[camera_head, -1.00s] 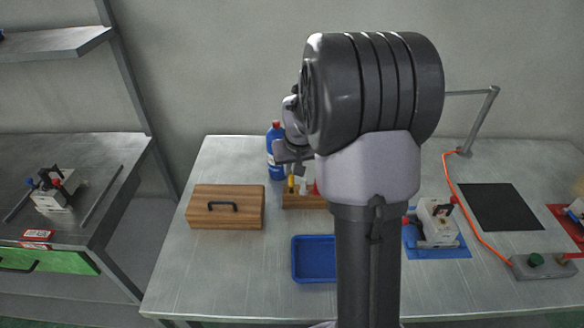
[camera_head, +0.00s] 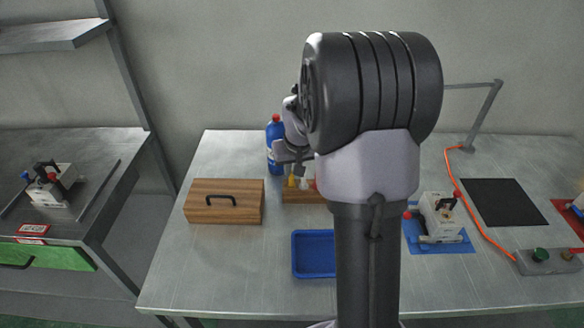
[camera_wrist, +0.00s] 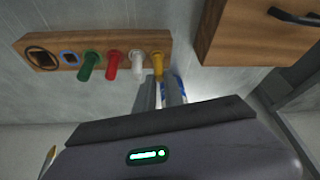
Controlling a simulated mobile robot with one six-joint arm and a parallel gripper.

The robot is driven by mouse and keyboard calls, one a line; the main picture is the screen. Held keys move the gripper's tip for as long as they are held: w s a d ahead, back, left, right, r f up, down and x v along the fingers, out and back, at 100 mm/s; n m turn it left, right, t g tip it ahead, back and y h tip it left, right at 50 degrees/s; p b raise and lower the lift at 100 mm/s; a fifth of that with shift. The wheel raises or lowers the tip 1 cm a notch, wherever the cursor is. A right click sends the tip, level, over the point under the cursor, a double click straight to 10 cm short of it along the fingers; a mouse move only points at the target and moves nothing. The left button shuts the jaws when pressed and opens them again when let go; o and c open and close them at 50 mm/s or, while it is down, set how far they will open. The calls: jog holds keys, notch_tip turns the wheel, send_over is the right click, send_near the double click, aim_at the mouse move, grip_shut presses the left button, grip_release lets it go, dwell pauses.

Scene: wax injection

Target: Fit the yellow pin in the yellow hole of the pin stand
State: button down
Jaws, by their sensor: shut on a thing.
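The wooden pin stand (camera_wrist: 100,44) lies across the upper left of the wrist view, and part of it shows in the head view (camera_head: 296,197). The yellow pin (camera_wrist: 157,62) is at its right end in the wrist view, upright at the stand. My gripper (camera_wrist: 159,82) is shut on its near end. The yellow hole is hidden by the pin, so I cannot tell how deep it sits. Green (camera_wrist: 88,66), red (camera_wrist: 112,66) and white (camera_wrist: 137,64) pins stand beside it. In the head view, my arm partly covers the stand.
A wooden box with a black handle (camera_head: 224,203) is left of the stand. A blue bottle (camera_head: 275,146) stands close behind my gripper. A blue tray (camera_head: 313,275) lies in front. A white device on a blue mat (camera_head: 440,218) is to the right.

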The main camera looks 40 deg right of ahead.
jog(key=shift+f, duration=0.3)
jog(key=c, duration=1.4)
grip_release()
jog(key=shift+o, duration=0.2)
jog(key=shift+r, duration=0.15)
jog(key=p+v, duration=0.6)
jog(key=v, duration=1.1)
jog(key=shift+r, duration=0.1)
